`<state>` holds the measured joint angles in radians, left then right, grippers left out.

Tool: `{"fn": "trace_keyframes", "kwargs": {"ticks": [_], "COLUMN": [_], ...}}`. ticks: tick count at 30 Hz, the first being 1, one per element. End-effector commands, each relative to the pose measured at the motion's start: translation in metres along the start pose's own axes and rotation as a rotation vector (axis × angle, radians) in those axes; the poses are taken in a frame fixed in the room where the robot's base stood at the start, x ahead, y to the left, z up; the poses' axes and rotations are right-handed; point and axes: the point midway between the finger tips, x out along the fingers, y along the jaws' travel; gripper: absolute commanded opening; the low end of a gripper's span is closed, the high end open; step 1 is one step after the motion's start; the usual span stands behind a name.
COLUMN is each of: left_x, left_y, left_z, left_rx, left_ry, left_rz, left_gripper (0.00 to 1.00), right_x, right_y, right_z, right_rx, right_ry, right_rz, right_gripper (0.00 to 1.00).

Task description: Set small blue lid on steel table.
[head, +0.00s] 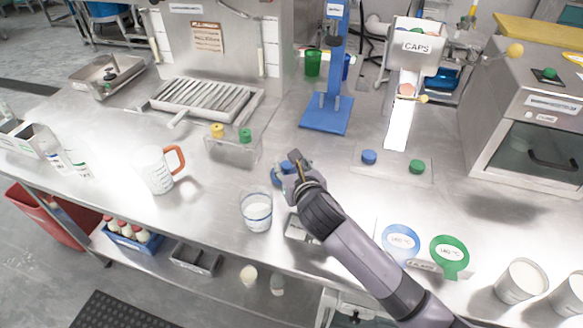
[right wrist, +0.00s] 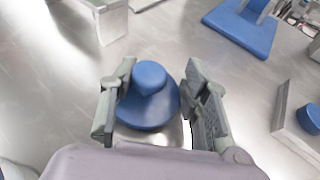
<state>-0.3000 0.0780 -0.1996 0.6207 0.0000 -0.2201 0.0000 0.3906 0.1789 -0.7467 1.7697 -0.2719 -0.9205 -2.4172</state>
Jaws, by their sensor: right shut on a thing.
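The small blue lid (right wrist: 150,108), a round disc with a raised knob, sits between the fingers of my right gripper (right wrist: 158,100) in the right wrist view. In the head view the lid (head: 276,178) is partly hidden behind my right gripper (head: 291,172), which is shut on it over the middle of the steel table (head: 205,205). Whether the lid touches the table or hangs just above it, I cannot tell. My left gripper is not in view.
A glass beaker (head: 257,212) stands close in front of the right gripper. A clear rack with yellow and green caps (head: 233,150) is behind left, a blue stand (head: 327,118) behind. A tray with blue and green caps (head: 390,172) lies right. Bare table lies left of the beaker.

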Motion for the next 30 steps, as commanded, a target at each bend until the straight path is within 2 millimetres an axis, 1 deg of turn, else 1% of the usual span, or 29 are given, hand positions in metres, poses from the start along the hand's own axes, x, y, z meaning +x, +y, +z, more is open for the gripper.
{"fn": "trace_keyframes", "kwargs": {"ticks": [8,9,18,26,30], "left_x": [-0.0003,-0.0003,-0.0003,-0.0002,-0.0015], "left_y": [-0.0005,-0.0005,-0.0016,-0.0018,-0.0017], "left_z": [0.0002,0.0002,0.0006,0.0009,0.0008], "left_rx": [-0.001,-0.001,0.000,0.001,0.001], "left_ry": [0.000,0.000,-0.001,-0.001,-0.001], "left_rz": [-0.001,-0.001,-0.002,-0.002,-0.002], "left_gripper": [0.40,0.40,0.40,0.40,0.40], "right_x": [0.0004,0.0004,0.0003,0.0002,-0.0078], "right_y": [-0.0003,-0.0003,-0.0004,-0.0003,-0.0006], "right_z": [-0.0002,-0.0002,0.0000,0.0004,0.0012], "right_rx": [0.000,0.000,0.000,0.000,-0.001], "right_ry": [-0.001,-0.001,-0.001,-0.002,-0.003], "right_rz": [-0.001,-0.001,-0.001,0.000,0.000], "right_gripper": [0.28,0.45,0.64,0.64,0.64]}}
